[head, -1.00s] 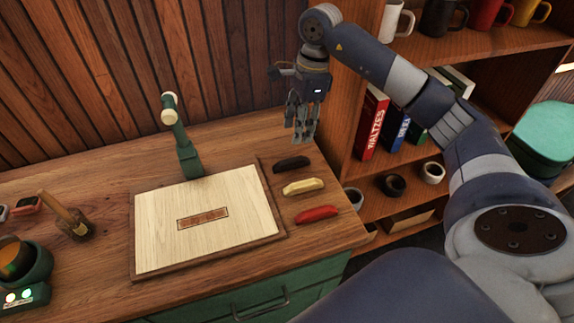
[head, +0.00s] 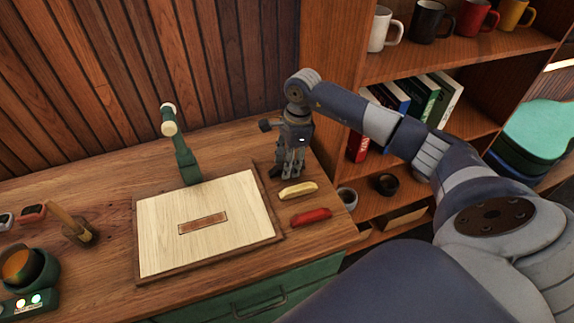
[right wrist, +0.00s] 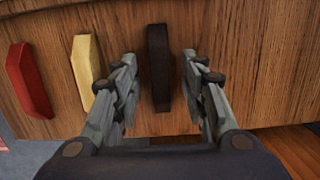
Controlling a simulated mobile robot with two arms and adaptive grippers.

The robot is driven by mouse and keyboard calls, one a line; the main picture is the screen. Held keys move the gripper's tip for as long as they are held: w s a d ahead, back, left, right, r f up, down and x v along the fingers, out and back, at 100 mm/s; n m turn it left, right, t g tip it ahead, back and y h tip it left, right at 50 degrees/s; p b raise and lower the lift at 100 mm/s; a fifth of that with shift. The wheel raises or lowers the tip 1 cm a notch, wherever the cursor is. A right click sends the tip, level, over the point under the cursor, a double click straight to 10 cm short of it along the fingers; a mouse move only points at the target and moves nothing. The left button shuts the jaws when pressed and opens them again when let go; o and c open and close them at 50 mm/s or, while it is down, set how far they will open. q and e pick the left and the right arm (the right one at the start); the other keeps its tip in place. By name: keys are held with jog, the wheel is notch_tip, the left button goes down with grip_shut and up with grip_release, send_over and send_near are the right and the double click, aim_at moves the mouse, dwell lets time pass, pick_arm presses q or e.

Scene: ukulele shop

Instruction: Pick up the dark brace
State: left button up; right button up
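The dark brace (right wrist: 158,68) lies on the wooden bench in the right wrist view, between the two fingers of my right gripper (right wrist: 158,60). The fingers are apart, one on each side, with a gap to the brace. In the head view my right gripper (head: 287,174) points down at the back right of the bench and hides most or all of the dark brace. A cream brace (head: 298,190) and a red brace (head: 311,216) lie in front of it. They also show in the right wrist view, cream (right wrist: 90,76) and red (right wrist: 29,80). My left gripper is not in view.
A pale wood panel in a brown frame (head: 138,276) lies left of the braces. A green lamp-like tool (head: 186,160) stands behind it. A shelf with mugs (head: 432,22) and books rises close to the right of my gripper.

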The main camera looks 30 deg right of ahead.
jog(key=shift+c, duration=0.6)
jog(key=c, duration=0.8)
jog(key=shift+o, duration=0.2)
jog(key=shift+r, duration=0.1)
